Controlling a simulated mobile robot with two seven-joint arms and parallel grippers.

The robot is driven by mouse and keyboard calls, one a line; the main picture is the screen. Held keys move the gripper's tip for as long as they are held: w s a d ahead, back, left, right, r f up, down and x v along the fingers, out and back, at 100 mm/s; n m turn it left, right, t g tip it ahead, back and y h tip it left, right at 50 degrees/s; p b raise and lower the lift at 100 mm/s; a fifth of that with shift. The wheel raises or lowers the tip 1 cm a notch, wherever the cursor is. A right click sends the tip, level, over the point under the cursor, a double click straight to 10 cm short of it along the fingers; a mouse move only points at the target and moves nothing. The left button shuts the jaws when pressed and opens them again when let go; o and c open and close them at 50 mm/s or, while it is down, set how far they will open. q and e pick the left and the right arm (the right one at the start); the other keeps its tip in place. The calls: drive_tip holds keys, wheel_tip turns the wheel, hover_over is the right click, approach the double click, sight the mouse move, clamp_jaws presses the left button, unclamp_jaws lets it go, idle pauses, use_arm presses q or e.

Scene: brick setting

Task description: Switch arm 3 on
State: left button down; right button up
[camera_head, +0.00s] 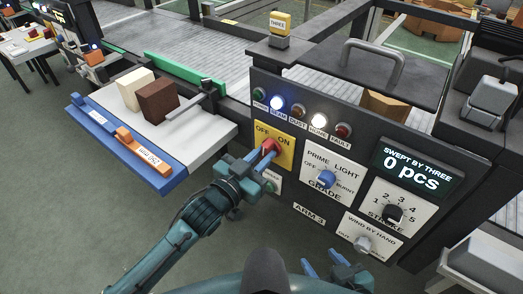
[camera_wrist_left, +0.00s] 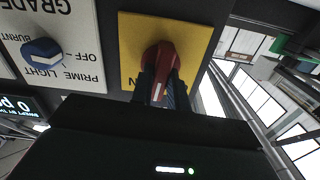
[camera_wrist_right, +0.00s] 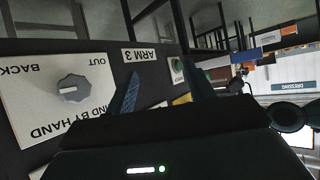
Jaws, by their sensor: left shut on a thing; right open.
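The red rotary switch knob (camera_head: 269,147) sits on a yellow OFF/ON plate (camera_head: 286,157) on the front of the dark panel marked ARM 3 (camera_head: 309,215). My left gripper (camera_head: 265,156) is shut on this knob. In the left wrist view the red knob (camera_wrist_left: 160,64) is between the blue fingers, with a white mark near its end. My right gripper (camera_head: 336,271) is open and empty, low before the panel. In the right wrist view its fingers (camera_wrist_right: 165,85) are spread.
The BEAM lamp (camera_head: 277,103) and another lamp (camera_head: 320,121) glow white. A white shelf (camera_head: 205,135) holds two blocks at left.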

use_arm(q)
drive_tip(key=m+p, duration=0.1)
drive_tip(key=m, duration=0.3)
drive_tip(key=shift+d+r, duration=0.1)
drive_tip(key=shift+m+p, duration=0.4)
drive_tip(key=shift+m, duration=1.5)
drive_tip(key=c, duration=1.4)
unclamp_jaws()
drive_tip(key=shift+o, duration=0.2)
drive_tip(key=shift+s, duration=0.1)
drive_tip(key=b+v, duration=0.1)
drive_tip(key=v, duration=1.2)
